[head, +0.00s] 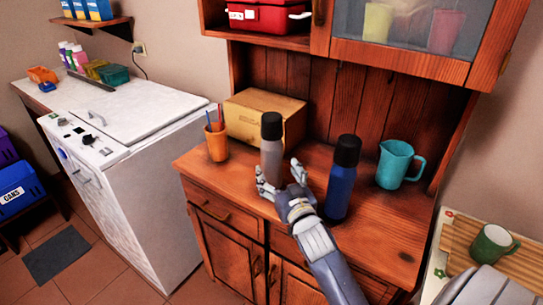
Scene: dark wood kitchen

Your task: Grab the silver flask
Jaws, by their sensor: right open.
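The silver flask (270,152), grey with a black cap, stands upright on the wooden cabinet top in the head view. My right gripper (277,178) is at the lower part of the flask, with its fingers spread on either side of it. The gripper is open; I cannot tell whether a finger touches the flask. The flask's base is partly hidden by the gripper. My left gripper does not show.
A blue flask (341,185) with a black cap stands close to the right of my gripper. A teal pitcher (395,163) is farther right. An orange pencil cup (216,142) and a cardboard box (262,115) stand left and behind. The front edge is clear.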

